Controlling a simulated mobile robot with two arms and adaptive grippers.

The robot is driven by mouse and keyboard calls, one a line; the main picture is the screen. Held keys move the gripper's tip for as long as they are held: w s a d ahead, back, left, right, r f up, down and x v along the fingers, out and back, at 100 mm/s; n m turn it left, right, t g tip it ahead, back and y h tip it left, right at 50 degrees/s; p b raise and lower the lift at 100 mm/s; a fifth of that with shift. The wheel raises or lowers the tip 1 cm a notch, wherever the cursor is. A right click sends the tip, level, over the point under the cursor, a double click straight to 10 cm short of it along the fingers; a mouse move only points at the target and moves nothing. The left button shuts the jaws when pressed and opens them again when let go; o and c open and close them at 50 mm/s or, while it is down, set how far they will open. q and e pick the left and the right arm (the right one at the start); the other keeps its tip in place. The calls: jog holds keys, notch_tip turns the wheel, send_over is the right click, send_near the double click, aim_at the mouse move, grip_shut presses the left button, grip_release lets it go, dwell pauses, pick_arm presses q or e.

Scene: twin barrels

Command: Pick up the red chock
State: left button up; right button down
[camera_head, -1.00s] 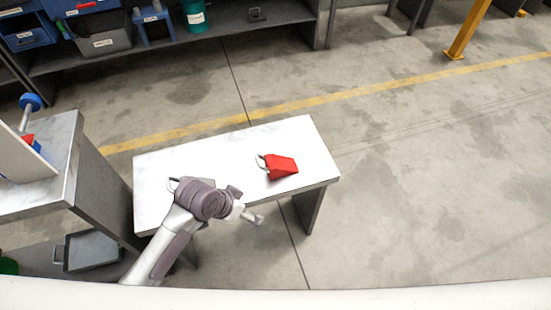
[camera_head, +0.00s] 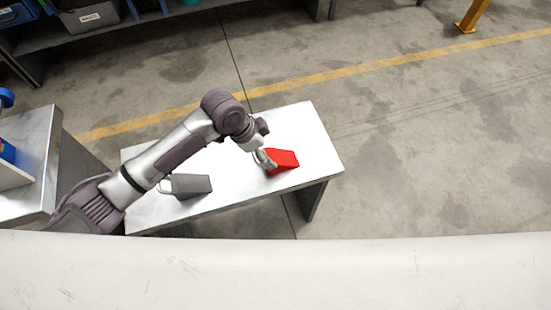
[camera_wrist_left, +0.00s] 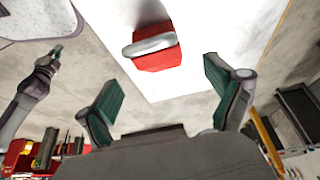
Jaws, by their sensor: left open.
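The red chock (camera_head: 284,160) lies on the right part of a white-topped table (camera_head: 305,125), with a pale loop handle on its left side. In the left wrist view the chock (camera_wrist_left: 157,60) is ahead of the fingers, its grey handle (camera_wrist_left: 150,45) facing me. My left gripper (camera_head: 266,159) is at the handle side of the chock in the head view. In the left wrist view its two green-padded fingers (camera_wrist_left: 162,98) are spread wide with nothing between them. I cannot tell from the head view whether it touches the handle.
A grey chock (camera_head: 190,185) with a handle lies on the same table, below my left arm. A metal bench (camera_head: 35,135) stands at the left. A shelf with bins (camera_head: 90,18) is at the back. The floor right of the table is clear.

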aim_at(273, 156)
pick_arm(q)
jog(key=shift+w+d+f, duration=0.15)
jog(key=shift+d+f, duration=0.05)
jog(key=shift+f, duration=0.35)
jog(key=shift+d+f, duration=0.25)
jog(key=shift+f, duration=0.2)
jog(key=x, duration=0.3)
jog(key=shift+d+f, duration=0.2)
jog(key=shift+f, duration=0.1)
jog(key=shift+d+f, duration=0.15)
jog(key=shift+f, duration=0.3)
jog(key=shift+r, duration=0.1)
jog(key=c, duration=1.5)
pick_arm(e)
jog(key=shift+w+d+f, duration=0.3)
jog(key=shift+w, duration=0.35)
